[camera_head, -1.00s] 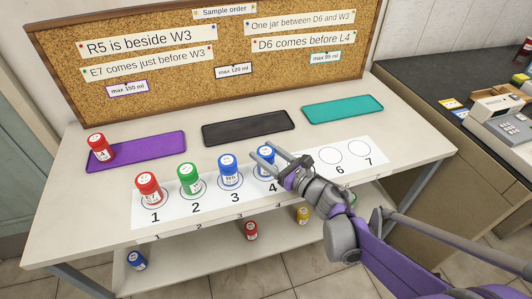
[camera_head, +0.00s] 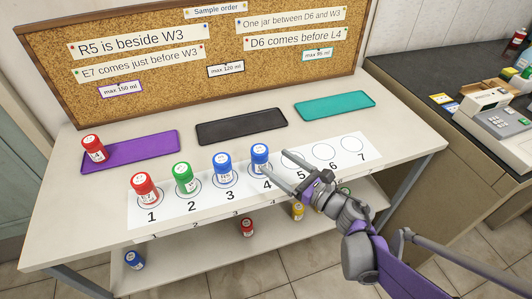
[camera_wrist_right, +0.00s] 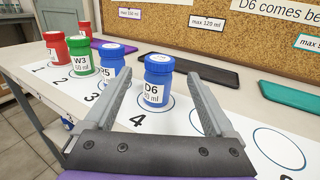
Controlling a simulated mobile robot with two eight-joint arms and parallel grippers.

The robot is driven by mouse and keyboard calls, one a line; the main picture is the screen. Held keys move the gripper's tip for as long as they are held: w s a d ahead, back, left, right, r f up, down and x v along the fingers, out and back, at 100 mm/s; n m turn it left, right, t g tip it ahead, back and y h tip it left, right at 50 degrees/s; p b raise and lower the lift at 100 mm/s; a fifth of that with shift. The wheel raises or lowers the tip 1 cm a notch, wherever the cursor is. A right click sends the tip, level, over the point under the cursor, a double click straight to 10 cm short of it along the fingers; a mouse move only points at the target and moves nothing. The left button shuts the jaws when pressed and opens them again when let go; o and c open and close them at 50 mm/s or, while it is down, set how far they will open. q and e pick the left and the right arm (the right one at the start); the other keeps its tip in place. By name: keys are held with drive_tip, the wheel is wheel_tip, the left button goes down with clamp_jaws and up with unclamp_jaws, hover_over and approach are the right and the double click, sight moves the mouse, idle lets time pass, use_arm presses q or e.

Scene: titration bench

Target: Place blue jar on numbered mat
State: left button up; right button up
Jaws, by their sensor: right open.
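The numbered mat (camera_head: 290,190) is a white strip on the bench with circles 1 to 7. A blue jar labelled D6 (camera_head: 260,154) stands upright on circle 4; it shows in the right wrist view (camera_wrist_right: 157,80) with its base inside the ring. Another blue jar, R5 (camera_head: 223,168), stands on circle 3, a green jar, W3 (camera_head: 184,178), on circle 2 and a red jar (camera_head: 143,187) on circle 1. My right gripper (camera_head: 276,168) is open and empty, in front and to the right of D6, its fingers apart from it. My left gripper is out of view.
A purple tray (camera_head: 150,150) holds a red jar (camera_head: 93,148) at its left end. A black tray (camera_head: 240,127) and a teal tray (camera_head: 335,106) are empty. Circles 6 and 7 are bare. Several jars stand on the lower shelf. The corkboard (camera_head: 190,50) stands behind.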

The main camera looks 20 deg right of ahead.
drive_tip(key=v, duration=0.4)
drive_tip(key=shift+s+d+r, duration=0.1)
drive_tip(key=shift+s+d, duration=0.05)
drive_tip(key=w+d+r+m+t+h, duration=0.1)
drive_tip(key=d+m+h, duration=0.3)
drive_tip(key=m, duration=0.5)
drive_tip(key=d+r+m+t+h, duration=0.1)
drive_tip(key=r+m+h, duration=0.1)
drive_tip(key=m+h, duration=0.45)
drive_tip(key=s+d+f+m+g+h, duration=0.2)
drive_tip(key=s+f+m+g, duration=0.25)
drive_tip(key=m, duration=0.85)
drive_tip(key=s+a+f+m+g+y, duration=0.3)
drive_tip(key=s+a+f+m+g, duration=0.5)
drive_tip(key=s, duration=0.7)
wheel_tip(320, 180, down, 4)
drive_tip(key=a+m, duration=0.2)
drive_tip(key=m, duration=0.3)
drive_tip(key=shift+g+y, duration=0.35)
